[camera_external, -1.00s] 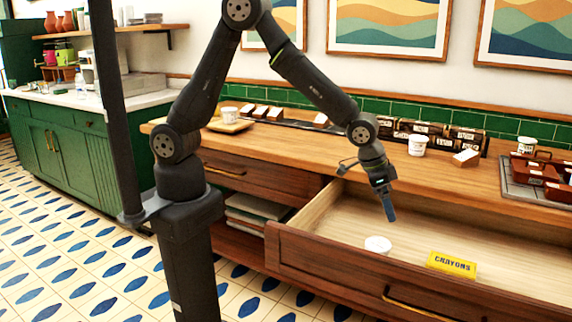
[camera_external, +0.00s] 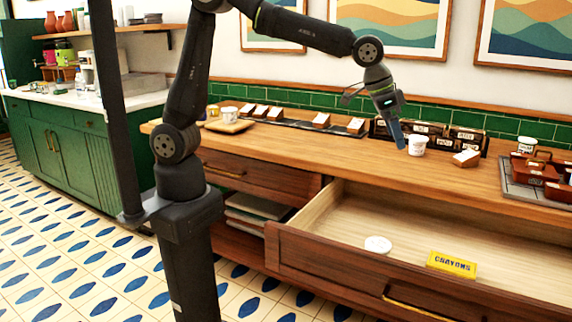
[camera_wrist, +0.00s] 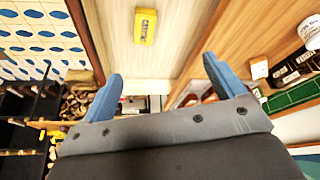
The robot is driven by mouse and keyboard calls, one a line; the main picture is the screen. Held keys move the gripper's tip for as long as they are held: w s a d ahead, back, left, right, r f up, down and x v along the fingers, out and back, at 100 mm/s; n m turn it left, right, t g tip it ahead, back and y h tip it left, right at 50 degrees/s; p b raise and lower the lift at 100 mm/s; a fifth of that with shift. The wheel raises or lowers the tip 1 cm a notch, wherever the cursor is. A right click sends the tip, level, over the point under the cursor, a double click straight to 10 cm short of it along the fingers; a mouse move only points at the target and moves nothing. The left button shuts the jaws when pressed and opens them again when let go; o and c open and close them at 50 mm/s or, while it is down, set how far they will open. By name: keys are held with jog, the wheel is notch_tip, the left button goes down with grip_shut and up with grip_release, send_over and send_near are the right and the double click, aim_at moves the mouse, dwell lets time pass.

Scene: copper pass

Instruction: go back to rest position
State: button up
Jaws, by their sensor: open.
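My gripper (camera_external: 398,138) is raised above the wooden counter, in front of a white cup (camera_external: 417,145) in the external view. Its blue fingers point down. In the wrist view my gripper (camera_wrist: 165,85) shows two blue fingers spread apart with nothing between them. Below it is the open drawer (camera_external: 400,225), which holds a yellow crayon box (camera_external: 452,264) and a round white item (camera_external: 378,244). The crayon box also shows in the wrist view (camera_wrist: 145,25), beyond the fingertips.
The counter (camera_external: 300,150) carries a wooden tray (camera_external: 229,126) with a cup at the left, small white-topped boxes, dark boxes (camera_external: 430,130) at the back, and a metal tray (camera_external: 520,185) at the right. The air above the drawer is free.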

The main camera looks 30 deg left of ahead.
jog(key=w+a+n, duration=0.1)
jog(key=w+a, duration=0.4)
jog(key=w, duration=0.6)
jog(key=shift+w+a+n+t+y, duration=0.2)
jog(key=shift+a+n+t+y, duration=0.1)
jog(key=shift+n, duration=0.1)
jog(key=shift+d+f, duration=0.1)
jog(key=shift+o, duration=1.3)
